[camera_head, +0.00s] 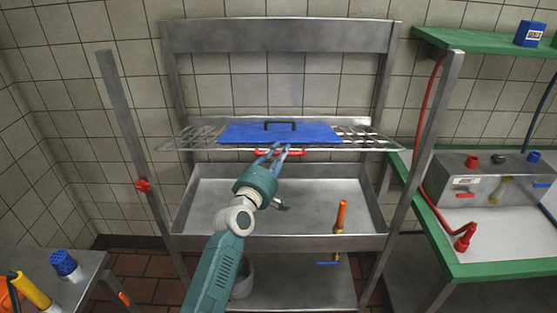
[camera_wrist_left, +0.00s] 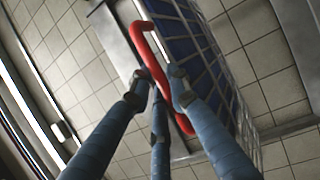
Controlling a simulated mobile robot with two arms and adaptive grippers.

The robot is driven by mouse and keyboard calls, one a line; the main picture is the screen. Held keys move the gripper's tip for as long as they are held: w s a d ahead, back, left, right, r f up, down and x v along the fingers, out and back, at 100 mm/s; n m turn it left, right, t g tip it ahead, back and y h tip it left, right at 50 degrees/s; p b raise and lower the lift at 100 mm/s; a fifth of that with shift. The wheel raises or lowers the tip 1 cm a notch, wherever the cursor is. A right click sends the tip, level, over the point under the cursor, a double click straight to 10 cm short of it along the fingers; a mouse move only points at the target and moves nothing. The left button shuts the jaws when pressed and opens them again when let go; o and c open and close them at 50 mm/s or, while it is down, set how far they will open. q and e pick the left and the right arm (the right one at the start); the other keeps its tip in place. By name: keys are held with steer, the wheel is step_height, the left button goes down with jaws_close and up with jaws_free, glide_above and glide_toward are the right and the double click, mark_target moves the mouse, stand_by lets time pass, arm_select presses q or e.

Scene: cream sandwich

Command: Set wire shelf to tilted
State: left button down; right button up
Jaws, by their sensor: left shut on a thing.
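The wire shelf (camera_head: 201,137) spans the metal rack in the head view, with a blue panel (camera_head: 240,134) with a dark handle lying on it. A red handle (camera_head: 295,152) is on the shelf's front edge. My left gripper (camera_head: 277,150) is at that edge, shut on the red handle. In the left wrist view, its blue fingers (camera_wrist_left: 162,80) close around the red handle (camera_wrist_left: 147,55), and the blue panel (camera_wrist_left: 186,45) shows behind the wire. The shelf looks about level in the head view. My right gripper is in neither view.
Below the shelf is a metal basin (camera_head: 320,205) with an orange-handled tool (camera_head: 341,215) at its right. A green-edged counter (camera_head: 495,268) with a red tap stands to the right. A small metal table (camera_head: 75,290) with bottles stands at the lower left.

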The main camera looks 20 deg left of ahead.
arm_select(q)
steer(key=shift+w+a+r+p, duration=0.15)
steer(key=shift+w+r+p, duration=0.1)
steer(key=shift+r, duration=0.55)
steer(key=shift+w+a+r+p, duration=0.1)
steer(key=shift+w+r+p, duration=0.15)
steer(key=shift+r, duration=0.6)
steer(key=shift+w+a+r+p, duration=0.15)
steer(key=shift+w+r+p, duration=0.1)
steer(key=shift+r, duration=0.55)
steer(key=c, duration=1.8)
jaws_free()
steer(key=shift+s, duration=0.1)
steer(key=shift+o, duration=0.8)
steer(key=shift+s+r, duration=0.1)
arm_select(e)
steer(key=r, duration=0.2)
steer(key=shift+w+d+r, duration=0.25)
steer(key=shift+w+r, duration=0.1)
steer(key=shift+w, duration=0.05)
arm_select(q)
steer(key=s+a+f, duration=0.1)
steer(key=s, duration=1)
steer(key=shift+s+f, duration=0.2)
steer(key=shift+f, duration=0.2)
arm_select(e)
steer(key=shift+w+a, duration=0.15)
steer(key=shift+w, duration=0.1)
arm_select(q)
steer(key=shift+a, duration=0.1)
